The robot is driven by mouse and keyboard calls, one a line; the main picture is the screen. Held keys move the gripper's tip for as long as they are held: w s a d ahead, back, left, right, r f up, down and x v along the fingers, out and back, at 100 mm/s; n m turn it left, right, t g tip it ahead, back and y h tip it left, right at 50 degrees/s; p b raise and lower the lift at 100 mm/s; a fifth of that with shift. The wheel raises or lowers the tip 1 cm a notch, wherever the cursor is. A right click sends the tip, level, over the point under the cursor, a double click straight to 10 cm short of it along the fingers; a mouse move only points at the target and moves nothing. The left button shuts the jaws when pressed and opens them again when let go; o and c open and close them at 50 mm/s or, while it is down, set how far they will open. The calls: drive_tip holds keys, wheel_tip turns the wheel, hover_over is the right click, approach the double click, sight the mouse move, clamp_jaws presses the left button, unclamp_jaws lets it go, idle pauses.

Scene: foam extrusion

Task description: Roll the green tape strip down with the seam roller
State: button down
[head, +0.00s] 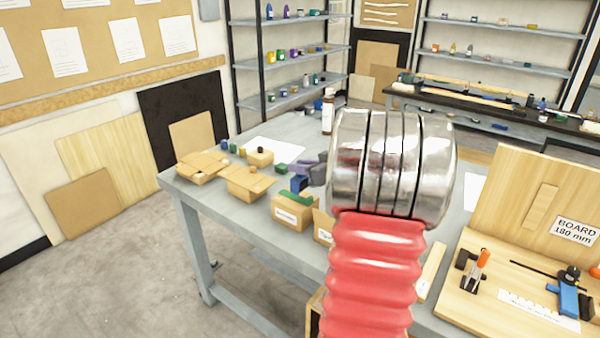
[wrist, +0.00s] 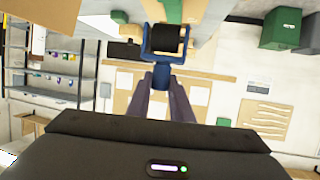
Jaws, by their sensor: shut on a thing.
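The seam roller (wrist: 165,42) has a blue fork and a dark roller. My gripper (wrist: 162,84) is shut on its blue handle in the wrist view. In the head view, my gripper (head: 309,170) is partly hidden behind my arm, and the blue part of the seam roller (head: 298,184) shows just above a labelled cardboard box (head: 288,213). The green tape strip (head: 295,199) lies along the top of that box. The green strip (wrist: 174,10) also shows beside the roller in the wrist view. I cannot tell whether the roller touches it.
Open cardboard boxes (head: 248,181) stand to the left on the grey table (head: 240,212). A wooden board fixture (head: 530,245) with tools is at the right. My red and metal arm hides the table's middle.

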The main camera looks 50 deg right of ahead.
drive_tip(key=shift+r, duration=1.8)
